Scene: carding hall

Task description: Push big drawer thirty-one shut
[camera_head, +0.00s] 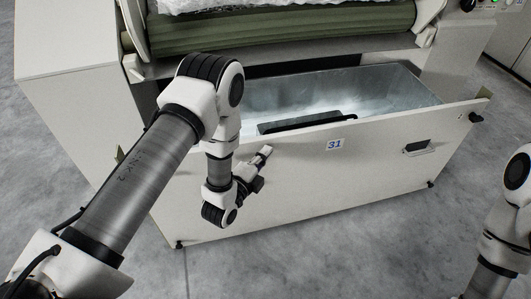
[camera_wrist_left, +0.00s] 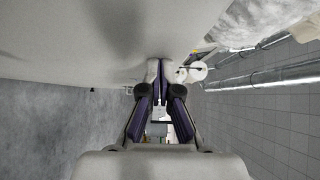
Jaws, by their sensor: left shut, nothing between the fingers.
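The big drawer (camera_head: 300,185) with the blue number 31 stands pulled out of the white machine in the head view. Its metal-lined inside shows, with a dark flat piece lying in it. My left gripper (camera_head: 267,151) is shut and empty, close in front of the drawer's front panel, left of the number label. I cannot tell whether it touches the panel. In the left wrist view the shut fingers (camera_wrist_left: 160,68) show beside a large pale surface. My right gripper is out of view; only part of my right arm shows at the right edge.
The machine's white housing (camera_head: 65,55) and green roller (camera_head: 280,33) are above and behind the drawer. A dark recessed handle (camera_head: 418,148) is on the panel's right side, and a black knob (camera_head: 476,118) at its right end. Grey floor (camera_head: 330,265) in front is clear.

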